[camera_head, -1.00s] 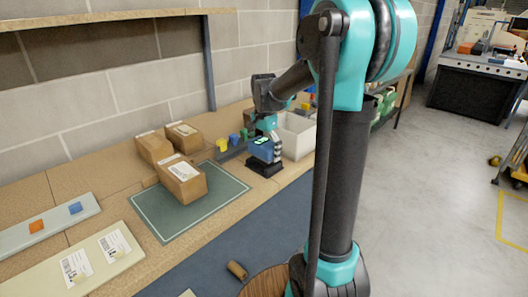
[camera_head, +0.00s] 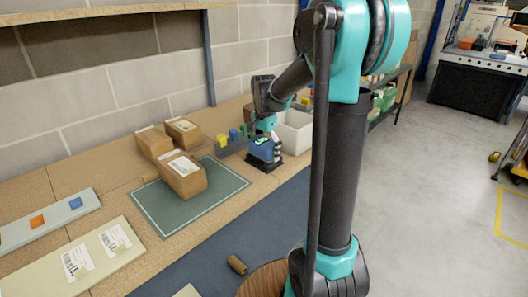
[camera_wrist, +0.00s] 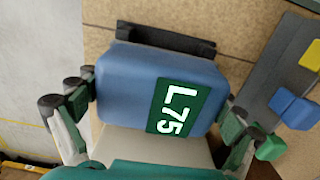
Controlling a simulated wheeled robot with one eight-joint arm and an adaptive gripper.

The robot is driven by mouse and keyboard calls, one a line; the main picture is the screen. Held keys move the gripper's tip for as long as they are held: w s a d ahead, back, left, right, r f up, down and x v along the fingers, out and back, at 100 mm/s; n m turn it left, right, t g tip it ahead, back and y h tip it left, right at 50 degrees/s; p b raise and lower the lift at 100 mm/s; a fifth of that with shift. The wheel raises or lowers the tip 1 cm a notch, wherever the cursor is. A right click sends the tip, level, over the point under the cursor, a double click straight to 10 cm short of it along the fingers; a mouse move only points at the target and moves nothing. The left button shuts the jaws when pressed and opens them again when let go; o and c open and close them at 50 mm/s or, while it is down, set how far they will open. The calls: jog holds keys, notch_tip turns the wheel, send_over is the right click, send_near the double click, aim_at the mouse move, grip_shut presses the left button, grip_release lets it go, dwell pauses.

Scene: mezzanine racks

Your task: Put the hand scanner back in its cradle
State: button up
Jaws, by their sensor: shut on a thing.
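The hand scanner (camera_head: 261,149) is a blue block with a green label. In the wrist view the scanner (camera_wrist: 130,82) fills the middle, its label reading "L75". My gripper (camera_head: 272,146) is shut on the scanner, with a finger on each side of it in the wrist view (camera_wrist: 150,112). The black cradle (camera_head: 264,166) stands on the bench directly below the scanner. In the wrist view a dark edge of the cradle (camera_wrist: 165,42) shows beyond the scanner. The scanner hides most of the cradle, so I cannot tell whether it is seated or just above.
A white bin (camera_head: 297,132) stands close behind and right of the cradle. A grey rail with yellow and blue blocks (camera_head: 233,143) is left of it. A cardboard box (camera_head: 183,175) sits on the green mat (camera_head: 215,203). The mat's front part is clear.

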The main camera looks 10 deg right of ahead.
jog(key=o, duration=1)
jog(key=shift+o, duration=0.2)
